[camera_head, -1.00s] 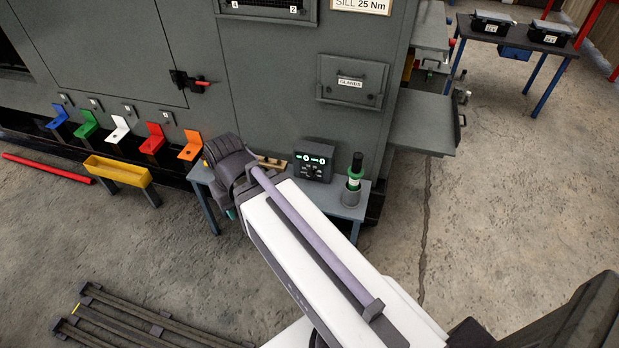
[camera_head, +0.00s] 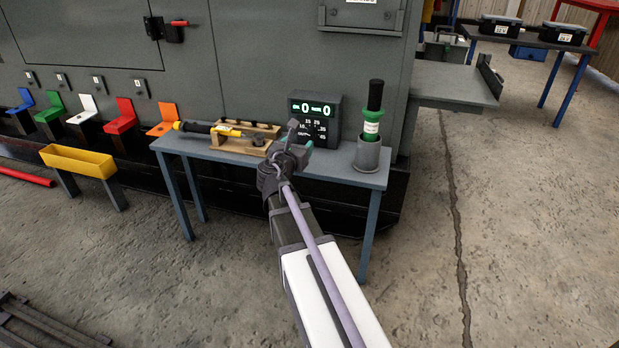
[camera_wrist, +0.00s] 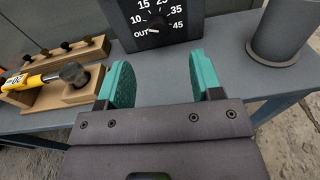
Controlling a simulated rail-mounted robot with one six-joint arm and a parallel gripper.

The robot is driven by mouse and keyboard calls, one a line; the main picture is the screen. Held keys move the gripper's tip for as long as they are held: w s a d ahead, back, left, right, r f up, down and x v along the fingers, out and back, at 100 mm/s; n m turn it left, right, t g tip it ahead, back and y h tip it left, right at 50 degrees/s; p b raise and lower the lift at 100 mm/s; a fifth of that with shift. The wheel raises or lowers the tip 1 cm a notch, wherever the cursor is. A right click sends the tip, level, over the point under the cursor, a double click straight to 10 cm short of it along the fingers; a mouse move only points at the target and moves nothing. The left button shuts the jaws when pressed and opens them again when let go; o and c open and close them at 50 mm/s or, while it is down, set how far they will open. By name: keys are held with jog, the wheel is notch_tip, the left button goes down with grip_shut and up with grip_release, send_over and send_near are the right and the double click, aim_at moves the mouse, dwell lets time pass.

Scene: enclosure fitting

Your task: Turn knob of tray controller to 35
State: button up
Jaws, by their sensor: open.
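The tray controller (camera_head: 299,104) is a dark box at the back of the small grey table, with two green "0" readouts on top and a dial below. In the wrist view its dial face (camera_wrist: 157,18) shows OUT, 10, 15, 25, 35 and 45. In the head view my gripper (camera_head: 297,143) hides part of the dial.
A wooden holder (camera_head: 243,146) with a yellow screwdriver-like tool (camera_head: 210,129) lies left of the controller. A grey cup (camera_head: 367,158) with a green and black bottle-like tool (camera_head: 373,110) stands right of it. The table (camera_head: 340,177) has bare room at its front.

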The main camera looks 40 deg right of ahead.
aim_at(309, 134)
jog(key=f, duration=0.1)
jog(key=f+n+b, duration=0.1)
jog(key=w+d+f+n, duration=0.1)
jog(key=shift+f+t, duration=0.3)
jog(key=shift+t, duration=0.1)
jog(key=shift+w+d+n+b, duration=0.1)
jog(key=shift+n+b, duration=0.35)
jog(key=shift+n, duration=0.15)
jog(key=shift+r, duration=0.25)
jog(key=shift+w+d+r+p, duration=0.15)
jog(key=shift+w+d+p, duration=0.1)
jog(key=shift+p, duration=0.05)
jog(key=x, duration=1)
jog(key=shift+d+r, duration=0.1)
jog(key=shift+r, duration=0.1)
jog(key=c, duration=0.9)
